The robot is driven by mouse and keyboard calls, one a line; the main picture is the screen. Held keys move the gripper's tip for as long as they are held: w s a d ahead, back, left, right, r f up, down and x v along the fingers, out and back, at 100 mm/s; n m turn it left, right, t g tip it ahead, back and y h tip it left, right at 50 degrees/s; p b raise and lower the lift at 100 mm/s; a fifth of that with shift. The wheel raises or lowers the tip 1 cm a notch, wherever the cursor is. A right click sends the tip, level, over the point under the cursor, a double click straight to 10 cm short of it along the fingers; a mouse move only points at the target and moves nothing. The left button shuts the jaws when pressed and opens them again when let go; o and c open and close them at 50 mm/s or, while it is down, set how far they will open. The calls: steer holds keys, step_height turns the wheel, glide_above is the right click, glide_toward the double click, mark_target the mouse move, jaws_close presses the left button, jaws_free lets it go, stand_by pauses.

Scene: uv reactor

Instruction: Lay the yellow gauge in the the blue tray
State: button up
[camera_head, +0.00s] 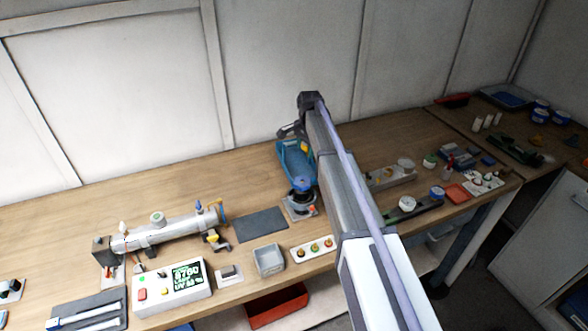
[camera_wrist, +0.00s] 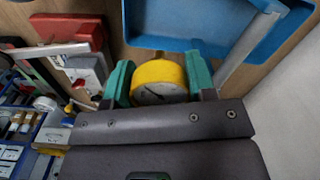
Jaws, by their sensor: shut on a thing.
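The yellow gauge (camera_wrist: 158,76) is round with a pale dial face, and it sits between the green fingertips of my gripper (camera_wrist: 160,82) in the wrist view. My gripper is shut on it. The blue tray (camera_wrist: 170,43) fills the top of the wrist view, just beyond the gauge. I cannot tell the gauge's height above the tray or bench.
A dark mat (camera_head: 260,224) and a grey bin (camera_head: 268,260) lie to the left front. The wall is close behind.

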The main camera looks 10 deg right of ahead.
steer(key=shift+f+b, duration=0.3)
steer(key=shift+f, duration=0.5)
steer(key=shift+r, duration=0.1)
steer(key=o, duration=1)
steer(key=shift+o, duration=0.2)
steer(key=shift+r, duration=0.1)
step_height(320, 180, up, 11)
steer(key=p, duration=1.1)
steer(key=shift+f, duration=0.2)
